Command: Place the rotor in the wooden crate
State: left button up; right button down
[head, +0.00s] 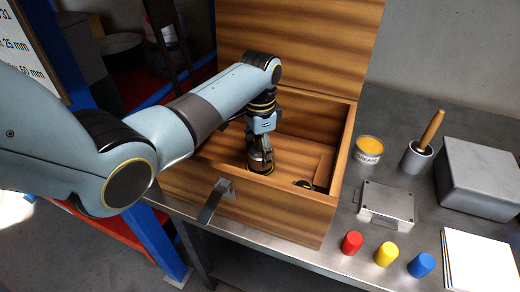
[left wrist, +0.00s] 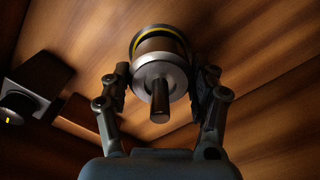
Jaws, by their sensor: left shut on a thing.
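The wooden crate (head: 275,218) stands on the metal bench with its lid (head: 310,40) open and tilted back. My left arm reaches over its left side, and my left gripper (head: 261,157) is down inside the crate. In the left wrist view the gripper is shut on the rotor (left wrist: 158,68), a metal cylinder with a yellow band and a shaft pointing towards the camera. Wooden surfaces surround it there. Whether the rotor touches the crate floor I cannot tell. The rotor is mostly hidden by the gripper in the head view. My right gripper is not in view.
A dark part (head: 303,183) sits in the crate's front right; a dark block (left wrist: 35,85) shows in the left wrist view. Right of the crate are a grease tin (head: 367,152), metal box (head: 386,204), brush pot (head: 416,158), grey case (head: 480,180) and red cap (head: 351,243).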

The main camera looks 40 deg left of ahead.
pick_arm(q)
jog(key=shift+f, duration=0.45)
jog(key=o, duration=1.8)
jog(key=shift+s+f, duration=0.1)
notch_tip(320, 180, up, 12)
jog(key=shift+r, duration=0.1)
